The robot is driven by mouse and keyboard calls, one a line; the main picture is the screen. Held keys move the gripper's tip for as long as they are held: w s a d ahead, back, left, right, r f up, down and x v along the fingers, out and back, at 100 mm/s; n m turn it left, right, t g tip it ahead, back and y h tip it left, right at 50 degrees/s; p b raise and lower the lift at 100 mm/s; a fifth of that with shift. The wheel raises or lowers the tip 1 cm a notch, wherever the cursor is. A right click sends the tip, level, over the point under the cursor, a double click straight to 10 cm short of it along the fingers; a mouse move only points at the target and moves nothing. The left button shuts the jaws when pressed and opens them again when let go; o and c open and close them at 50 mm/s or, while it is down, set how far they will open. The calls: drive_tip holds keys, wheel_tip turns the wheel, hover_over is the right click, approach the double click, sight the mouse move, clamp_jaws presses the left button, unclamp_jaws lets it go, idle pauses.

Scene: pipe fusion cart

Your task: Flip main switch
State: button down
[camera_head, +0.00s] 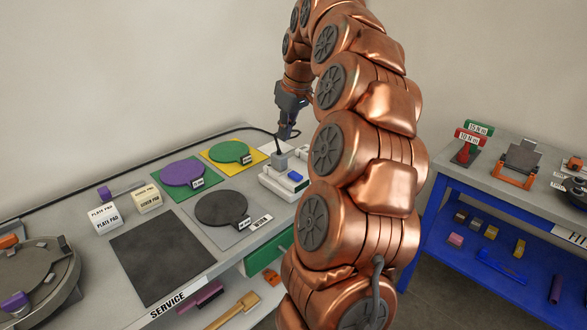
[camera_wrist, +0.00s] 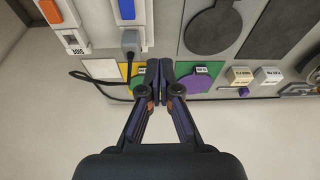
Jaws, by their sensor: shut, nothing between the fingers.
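A white power strip (camera_head: 272,184) lies near the far right edge of the bench, with a blue rocker switch (camera_head: 295,176) on it. A grey plug (camera_head: 280,158) sits in the strip. In the wrist view the blue rocker (camera_wrist: 126,9) and the plug (camera_wrist: 130,42) are at the top, and an orange rocker (camera_wrist: 50,11) on another white piece is further left. No readable label tells which is the main switch. My gripper (camera_head: 285,136) is shut and empty, pointing down just above the plug; its closed fingertips (camera_wrist: 159,70) appear right of and below the plug.
A black cable (camera_head: 215,134) runs along the bench's back to the plug. Purple (camera_head: 182,173), green (camera_head: 230,151) and black discs (camera_head: 221,207) lie left of the strip. A blue cart (camera_head: 480,225) with tools stands to the right, across a floor gap.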

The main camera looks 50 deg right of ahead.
sight(291, 172)
drive_tip(key=d, duration=0.3)
drive_tip(key=s+d, duration=0.1)
drive_tip(key=d, duration=0.1)
drive_tip(key=shift+d+f, duration=0.1)
drive_tip(key=p+x, duration=0.1)
drive_tip(key=x, duration=0.5)
drive_tip(key=p+x, duration=0.2)
drive_tip(key=x, duration=0.5)
drive_tip(key=shift+s+d+f, duration=0.1)
drive_tip(key=shift+s+d, duration=0.1)
drive_tip(key=shift+s, duration=0.05)
drive_tip(key=shift+f, duration=0.45)
